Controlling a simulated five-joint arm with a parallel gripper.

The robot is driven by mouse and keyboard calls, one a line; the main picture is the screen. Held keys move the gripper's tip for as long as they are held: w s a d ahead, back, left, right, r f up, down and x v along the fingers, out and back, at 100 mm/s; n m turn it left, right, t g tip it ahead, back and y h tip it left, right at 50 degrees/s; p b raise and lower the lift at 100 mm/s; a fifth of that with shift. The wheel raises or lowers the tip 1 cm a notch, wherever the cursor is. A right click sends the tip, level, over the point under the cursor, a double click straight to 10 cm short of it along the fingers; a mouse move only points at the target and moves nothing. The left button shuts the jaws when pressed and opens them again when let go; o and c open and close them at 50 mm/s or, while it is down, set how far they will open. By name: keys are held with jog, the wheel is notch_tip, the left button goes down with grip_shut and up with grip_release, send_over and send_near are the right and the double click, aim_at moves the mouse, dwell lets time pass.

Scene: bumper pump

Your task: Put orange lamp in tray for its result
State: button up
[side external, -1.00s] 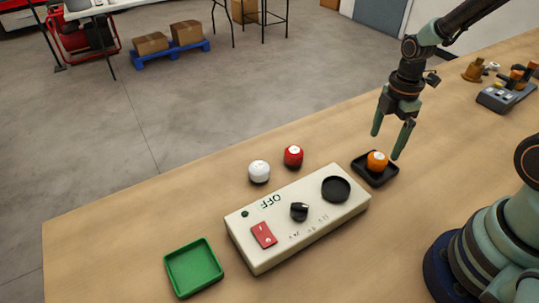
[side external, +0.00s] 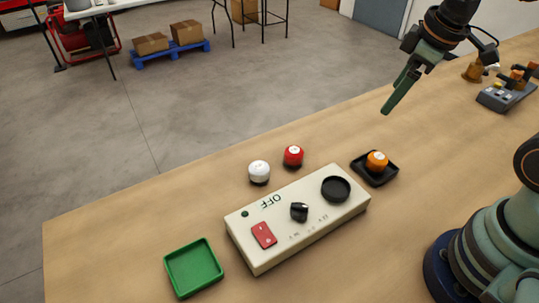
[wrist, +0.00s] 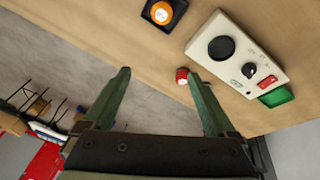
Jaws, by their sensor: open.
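The orange lamp (side external: 377,160) sits upright in the small black tray (side external: 387,179) at the right end of the cream test box. The lamp also shows in the wrist view (wrist: 161,13), in the black tray (wrist: 177,14) near the top edge. A green tray (side external: 193,268) lies empty left of the box. The cream box (side external: 288,238) has an empty black round socket (side external: 336,189), a black knob (side external: 299,211), a red switch (side external: 263,235) and the word OFF. My gripper (wrist: 160,85) is open and empty, raised above and apart from the lamp.
A white lamp (side external: 259,171) and a red lamp (side external: 293,156) stand behind the box near the table's far edge. A grey control unit (side external: 507,97) and brown items (side external: 474,71) stand at the far right. The table front is clear.

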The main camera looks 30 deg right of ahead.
jog(key=r+m, duration=0.1)
jog(key=a+r+m+t, duration=0.1)
jog(key=m, duration=0.1)
jog(key=s+a+r+m+t, duration=0.1)
jog(key=m, duration=0.1)
dwell(1.3)
